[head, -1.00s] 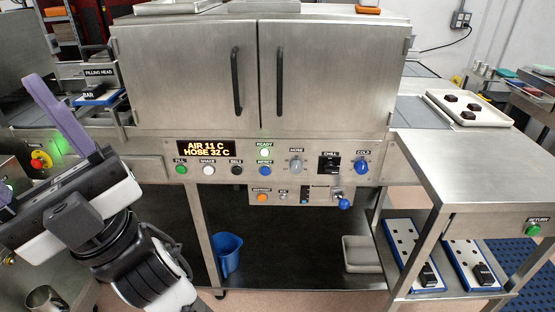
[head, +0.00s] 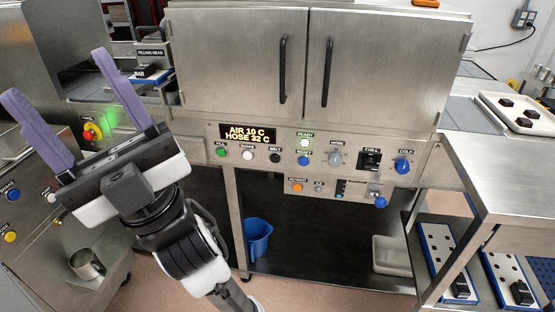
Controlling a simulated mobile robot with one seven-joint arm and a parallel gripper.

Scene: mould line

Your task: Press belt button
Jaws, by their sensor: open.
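The belt button is a small black button (head: 274,157) on the steel front panel. It sits right of the white SHAKE button (head: 247,155) and left of the blue RESET button (head: 304,160). A green FILL button (head: 221,152) is at the row's left end. The display (head: 248,133) above reads AIR 10 C and HOSE 32 C. My gripper (head: 68,112) is at the left, open and empty, its two purple fingers wide apart. It is left of the belt button and touches no button that I can see.
Closed steel cabinet doors (head: 328,60) with black handles are above the panel. A steel side table (head: 510,165) juts out at the right. A metal cup (head: 86,264) stands lower left, and a blue jug (head: 258,237) is below the panel. The space before the buttons is clear.

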